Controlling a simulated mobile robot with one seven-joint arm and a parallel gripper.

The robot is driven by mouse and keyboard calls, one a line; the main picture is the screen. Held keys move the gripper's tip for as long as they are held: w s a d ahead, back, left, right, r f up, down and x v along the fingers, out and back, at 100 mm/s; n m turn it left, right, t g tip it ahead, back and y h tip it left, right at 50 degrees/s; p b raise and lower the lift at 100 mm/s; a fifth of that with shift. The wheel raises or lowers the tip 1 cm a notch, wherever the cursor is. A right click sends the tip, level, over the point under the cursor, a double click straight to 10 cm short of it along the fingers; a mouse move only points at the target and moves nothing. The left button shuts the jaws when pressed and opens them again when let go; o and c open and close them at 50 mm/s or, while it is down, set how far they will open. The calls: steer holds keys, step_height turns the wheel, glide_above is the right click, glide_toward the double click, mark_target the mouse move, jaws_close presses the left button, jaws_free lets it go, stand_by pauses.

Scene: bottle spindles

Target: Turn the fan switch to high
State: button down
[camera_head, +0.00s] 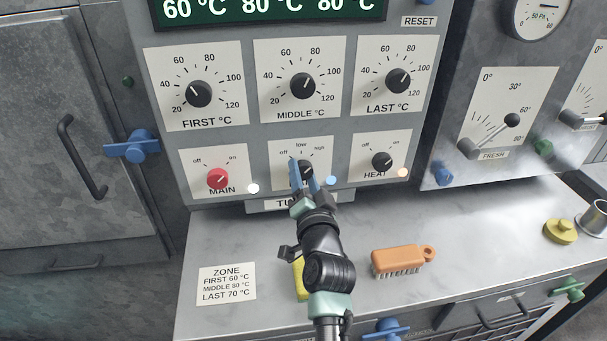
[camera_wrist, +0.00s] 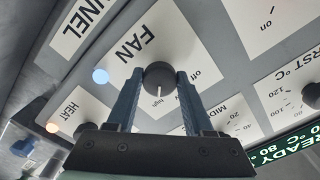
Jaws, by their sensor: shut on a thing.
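The fan switch is a round dark knob (camera_wrist: 160,76) on a white plate (camera_wrist: 178,48) marked FAN in the wrist view. Its white pointer line points at the "high" mark. In the head view the plate (camera_head: 280,180) shows off, low and high, and my fingers cover much of the knob. My gripper (camera_wrist: 160,85), with blue fingers, has one finger on each side of the knob and is shut on it. It also shows in the head view (camera_head: 309,172). A lit blue lamp (camera_head: 330,180) is beside the plate.
The red MAIN knob (camera_head: 217,179) and the HEAT knob (camera_head: 382,160) flank the fan plate, with dials above. Below, on the counter (camera_head: 225,235), are an orange brush (camera_head: 398,260), a zone card (camera_head: 227,283) and a yellow thing (camera_head: 299,280) partly behind my arm.

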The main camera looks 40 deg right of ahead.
steer(key=shift+f, duration=0.1)
steer(key=shift+c, duration=1.5)
jaws_free()
steer(key=p+v, duration=0.2)
steer(key=v, duration=1.1)
steer(key=w+a+r+n+t+y+p, duration=0.15)
steer(key=a+r, duration=0.35)
steer(key=r, duration=0.5)
steer(key=w+a+r+n+t+y+p, duration=0.1)
steer(key=w+a+r+n+t+p, duration=0.3)
steer(key=r, duration=0.7)
steer(key=w+a+r+n+t+y, duration=0.1)
steer(key=a+r+n, duration=0.1)
steer(key=a+r, duration=0.6)
steer(key=s+a+r+n+t+y+p, duration=0.1)
steer(key=s+a+r+n+y, duration=0.1)
steer(key=r, duration=0.6)
steer(key=s+a+r+n+t+y+p, duration=0.1)
steer(key=s+a+r+n+t, duration=0.1)
steer(key=a+r, duration=0.4)
steer(key=s+a+r+n+t+y+p, duration=0.1)
steer(key=s+a+r+n, duration=0.3)
steer(key=r, duration=0.7)
steer(key=shift+s+r+t+y, duration=0.4)
steer(key=shift+s+t+y, duration=0.35)
steer(key=shift+s+y, duration=0.1)
